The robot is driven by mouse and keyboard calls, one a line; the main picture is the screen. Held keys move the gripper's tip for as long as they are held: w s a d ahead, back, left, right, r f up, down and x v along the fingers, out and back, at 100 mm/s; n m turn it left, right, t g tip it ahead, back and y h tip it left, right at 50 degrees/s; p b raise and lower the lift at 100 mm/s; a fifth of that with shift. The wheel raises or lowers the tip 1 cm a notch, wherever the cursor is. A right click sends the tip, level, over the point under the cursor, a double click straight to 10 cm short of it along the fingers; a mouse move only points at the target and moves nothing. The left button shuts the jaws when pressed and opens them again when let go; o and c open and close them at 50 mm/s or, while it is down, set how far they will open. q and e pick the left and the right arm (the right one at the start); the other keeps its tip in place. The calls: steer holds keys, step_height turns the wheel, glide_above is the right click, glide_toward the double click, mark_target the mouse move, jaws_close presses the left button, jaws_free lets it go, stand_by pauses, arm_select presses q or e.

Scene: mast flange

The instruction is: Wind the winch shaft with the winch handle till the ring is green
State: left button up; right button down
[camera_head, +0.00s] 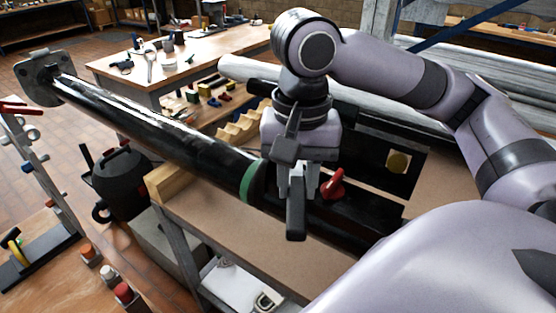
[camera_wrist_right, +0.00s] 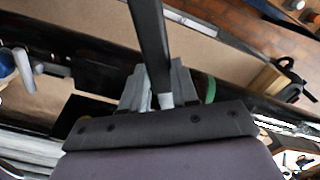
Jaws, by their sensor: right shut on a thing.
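My right gripper (camera_head: 304,180) is above the bench, pointing down at the dark mast. It is shut on the winch handle (camera_head: 296,215), a dark bar that extends below the fingers. In the right wrist view the handle (camera_wrist_right: 150,40) runs up from between the fingertips (camera_wrist_right: 160,88). The ring (camera_head: 252,181) is green and circles the mast just left of the gripper; it also shows in the wrist view (camera_wrist_right: 210,89). The winch shaft is hidden behind the gripper and handle, so I cannot tell how they fit together. My left gripper is out of view.
The long black mast (camera_head: 165,130) slants to a flanged end (camera_head: 40,78) at upper left. A red lever (camera_head: 329,185) sits close right of the gripper. The bench top (camera_head: 220,222) is clear in front. A black bucket-like container (camera_head: 122,183) stands on the floor at left.

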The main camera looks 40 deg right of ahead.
steer(key=shift+r, duration=0.1)
steer(key=shift+s, duration=0.25)
steer(key=shift+f+b, duration=0.45)
steer(key=shift+f, duration=1.55)
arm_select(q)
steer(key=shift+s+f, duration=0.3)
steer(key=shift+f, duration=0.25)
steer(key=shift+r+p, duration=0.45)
arm_select(e)
steer(key=shift+f, duration=0.2)
steer(key=shift+f, duration=0.95)
